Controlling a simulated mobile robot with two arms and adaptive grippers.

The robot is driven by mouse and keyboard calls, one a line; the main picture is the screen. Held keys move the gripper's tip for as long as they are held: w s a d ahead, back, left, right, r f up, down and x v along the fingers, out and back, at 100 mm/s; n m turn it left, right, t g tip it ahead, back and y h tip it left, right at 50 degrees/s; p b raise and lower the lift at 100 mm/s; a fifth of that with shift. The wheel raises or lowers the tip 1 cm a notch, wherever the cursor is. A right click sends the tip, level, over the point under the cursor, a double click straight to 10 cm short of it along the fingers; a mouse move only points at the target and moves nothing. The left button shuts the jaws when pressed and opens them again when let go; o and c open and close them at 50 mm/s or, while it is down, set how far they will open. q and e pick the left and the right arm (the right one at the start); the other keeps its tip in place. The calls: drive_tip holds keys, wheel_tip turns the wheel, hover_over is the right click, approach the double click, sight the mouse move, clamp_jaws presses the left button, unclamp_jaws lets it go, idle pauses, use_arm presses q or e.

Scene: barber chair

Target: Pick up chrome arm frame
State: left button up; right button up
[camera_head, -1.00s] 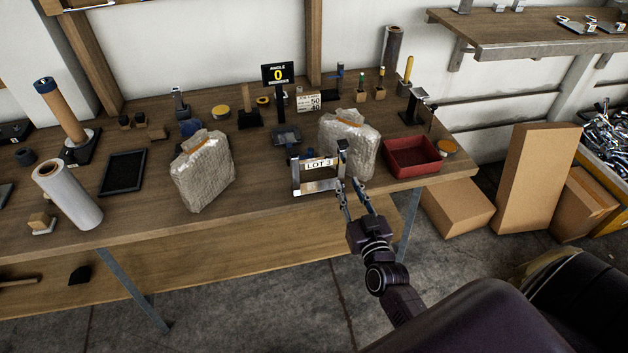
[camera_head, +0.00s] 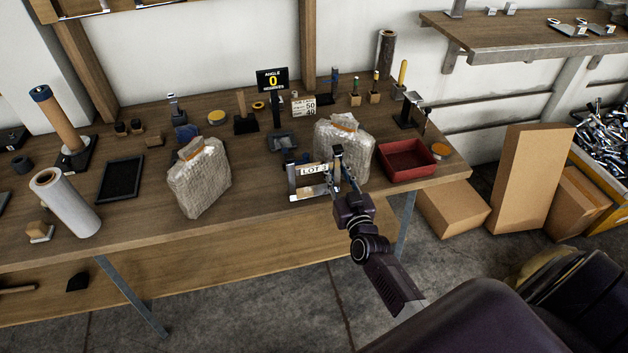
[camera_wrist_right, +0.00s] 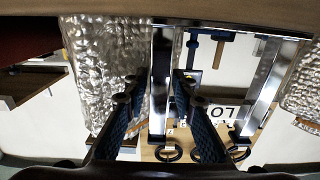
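The chrome arm frame (camera_head: 308,194) stands near the front edge of the workbench, with a white LOT 3 label (camera_head: 314,169) across it. My right gripper (camera_head: 342,178) is at the frame's right-hand upright. In the right wrist view, the fingers of this gripper (camera_wrist_right: 157,95) are apart, one on each side of a chrome upright (camera_wrist_right: 160,75), with gaps showing. They do not look closed on it. The label shows partly there, and a second chrome upright (camera_wrist_right: 262,88) stands to its right. My left gripper is not in view.
A bubble-wrapped parcel (camera_head: 352,140) stands close behind the frame, and another (camera_head: 200,178) to its left. A red tray (camera_head: 406,160) lies to the right. An angle display (camera_head: 272,80) stands behind. Bare bench (camera_head: 262,200) shows left of the frame.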

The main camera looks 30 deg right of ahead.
clamp_jaws()
drive_tip(key=shift+r, duration=0.1)
wheel_tip(320, 180, up, 20)
drive_tip(key=p, duration=0.2)
idle(0.7)
